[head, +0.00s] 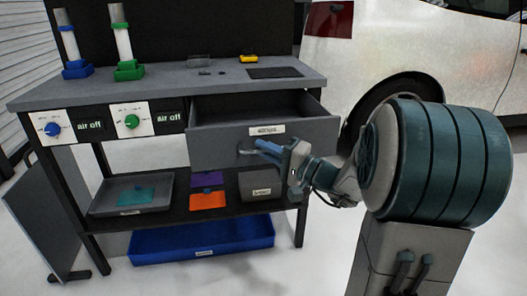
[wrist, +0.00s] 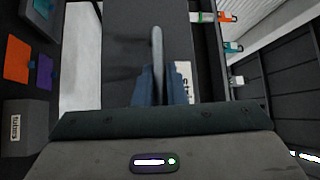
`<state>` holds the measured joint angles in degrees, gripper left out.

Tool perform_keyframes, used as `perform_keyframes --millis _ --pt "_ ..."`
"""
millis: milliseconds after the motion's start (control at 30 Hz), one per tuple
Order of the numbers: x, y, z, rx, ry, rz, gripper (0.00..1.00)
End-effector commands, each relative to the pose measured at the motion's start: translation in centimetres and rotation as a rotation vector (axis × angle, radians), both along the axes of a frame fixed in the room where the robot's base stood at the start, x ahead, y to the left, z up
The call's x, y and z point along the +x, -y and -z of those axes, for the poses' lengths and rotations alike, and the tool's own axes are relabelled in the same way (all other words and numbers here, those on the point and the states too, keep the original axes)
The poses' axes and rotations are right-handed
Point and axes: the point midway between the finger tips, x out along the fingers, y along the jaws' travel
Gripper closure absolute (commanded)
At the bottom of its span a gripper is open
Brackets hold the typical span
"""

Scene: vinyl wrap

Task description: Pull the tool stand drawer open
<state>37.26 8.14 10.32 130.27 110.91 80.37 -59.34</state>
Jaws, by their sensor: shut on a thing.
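The tool stand (head: 170,92) is a dark bench with a grey top. Its drawer (head: 210,150) has a grey front with a white label and is partly pulled out, with its inside showing from above. My gripper (head: 275,150) is in front of the drawer and shut on the drawer handle (head: 248,152). In the wrist view the handle (wrist: 157,45) is a grey bar running between my blue fingers (wrist: 157,88). Part of the drawer label is hidden behind the fingers there.
The lower shelf holds a grey tray (head: 165,182), an orange sheet (head: 208,201) and a grey bin (head: 262,188). A blue crate (head: 160,250) is on the floor below. A white car (head: 400,50) stands at the right. Small orange-tipped and teal objects (wrist: 230,46) show beyond the drawer front.

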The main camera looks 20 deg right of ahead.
Motion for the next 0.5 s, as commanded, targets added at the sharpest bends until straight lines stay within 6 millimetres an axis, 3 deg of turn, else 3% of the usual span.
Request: perform_keyframes --millis 300,333,367,400,500 --pt "-0.06 -0.02 -0.02 -0.001 0.000 -0.003 1.00" --pt "-0.05 -0.01 -0.02 -0.001 0.000 -0.003 0.81" --pt "-0.05 0.00 -0.02 -0.001 0.001 -0.003 0.73" --pt "-0.05 0.01 -0.01 -0.001 0.001 -0.002 0.68" --pt "-0.04 0.03 -0.01 -0.001 0.001 -0.002 0.68"
